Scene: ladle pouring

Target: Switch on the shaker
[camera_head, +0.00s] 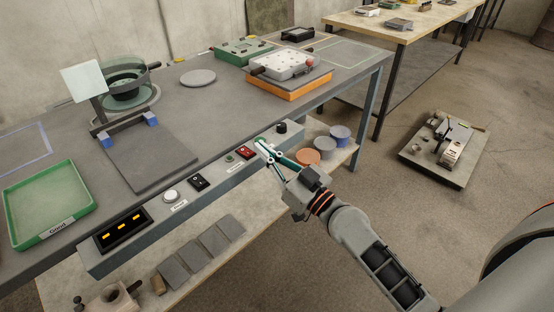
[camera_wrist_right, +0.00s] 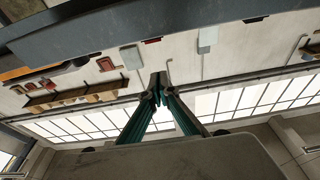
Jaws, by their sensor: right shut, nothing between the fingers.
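The likely shaker is an orange-based unit (camera_head: 290,86) with a pale tray on top, at the far right part of the bench. A grey control panel (camera_head: 150,235) runs along the bench's front edge. It carries a red switch (camera_head: 244,153), a small green button (camera_head: 229,157), a black switch (camera_head: 199,182), a white round button (camera_head: 171,196) and a black knob (camera_head: 282,127). My right gripper (camera_head: 262,147) is shut and empty, its tips just right of the red switch; contact cannot be told. Its closed fingers also show in the wrist view (camera_wrist_right: 157,88). My left gripper is not in view.
A green tray labelled "Good" (camera_head: 85,220), a bowl device (camera_head: 125,82) and a grey disc (camera_head: 198,77) stand on the bench. A lit display (camera_head: 122,230) is at the panel's left end. Round containers (camera_head: 308,156) sit on a lower shelf.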

